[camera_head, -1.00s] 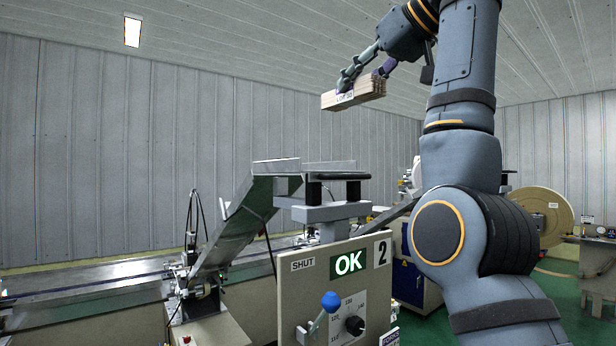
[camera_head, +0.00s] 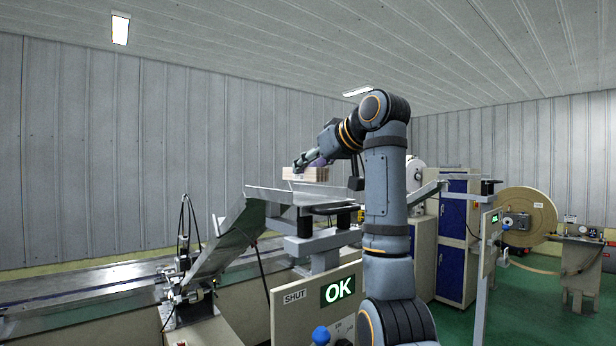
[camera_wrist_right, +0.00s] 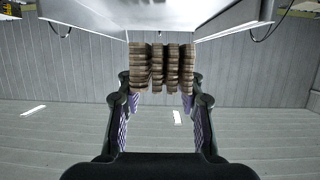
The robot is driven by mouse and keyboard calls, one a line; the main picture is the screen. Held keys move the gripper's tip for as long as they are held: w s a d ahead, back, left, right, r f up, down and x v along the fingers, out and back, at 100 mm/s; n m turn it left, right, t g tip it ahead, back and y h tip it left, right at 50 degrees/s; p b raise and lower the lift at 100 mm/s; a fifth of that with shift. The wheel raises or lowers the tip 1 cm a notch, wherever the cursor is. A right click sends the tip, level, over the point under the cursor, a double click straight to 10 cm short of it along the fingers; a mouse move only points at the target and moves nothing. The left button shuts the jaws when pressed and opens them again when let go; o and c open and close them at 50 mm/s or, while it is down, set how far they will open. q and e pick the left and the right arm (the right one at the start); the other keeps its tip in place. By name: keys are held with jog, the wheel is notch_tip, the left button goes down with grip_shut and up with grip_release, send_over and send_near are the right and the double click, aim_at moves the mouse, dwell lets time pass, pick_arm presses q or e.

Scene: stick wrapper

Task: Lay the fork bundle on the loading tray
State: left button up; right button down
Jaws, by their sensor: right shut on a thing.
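The fork bundle (camera_head: 306,174) is a pale, wood-coloured block of stacked pieces. My right gripper (camera_head: 308,165) is shut on it, and its fingers also show on either side of the bundle in the right wrist view (camera_wrist_right: 160,95). The bundle ends (camera_wrist_right: 162,68) appear as several brown stacks between the fingers. The loading tray (camera_head: 285,195) is a metal trough at the top of the sloped chute, with its walls also at the top of the right wrist view (camera_wrist_right: 235,18). The bundle is over the tray; I cannot tell whether they touch. My left gripper is out of view.
A sloped metal chute (camera_head: 222,243) leads down left from the tray to a long conveyor (camera_head: 85,280). The machine panel (camera_head: 295,312) shows a green OK sign (camera_head: 338,290). Blue-doored cabinets (camera_head: 452,245) and a large reel (camera_head: 527,217) stand at right.

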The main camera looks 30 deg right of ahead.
aim_at(308, 180)
jog(key=f, duration=0.1)
jog(key=f+p, duration=0.1)
jog(key=f, duration=0.1)
jog(key=shift+w+d+f, duration=0.1)
jog(key=shift+w+f, duration=0.05)
jog(key=shift+w, duration=0.2)
jog(key=shift+d+f, duration=0.15)
jog(key=shift+f, duration=0.1)
jog(key=shift+s+a+f, duration=0.15)
jog(key=shift+a, duration=0.1)
jog(key=c, duration=1.2)
grip_release()
jog(key=o, duration=0.3)
jog(key=shift+d, duration=0.15)
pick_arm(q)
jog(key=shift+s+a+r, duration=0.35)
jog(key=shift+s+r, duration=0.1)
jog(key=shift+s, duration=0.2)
pick_arm(e)
jog(key=shift+o, duration=0.2)
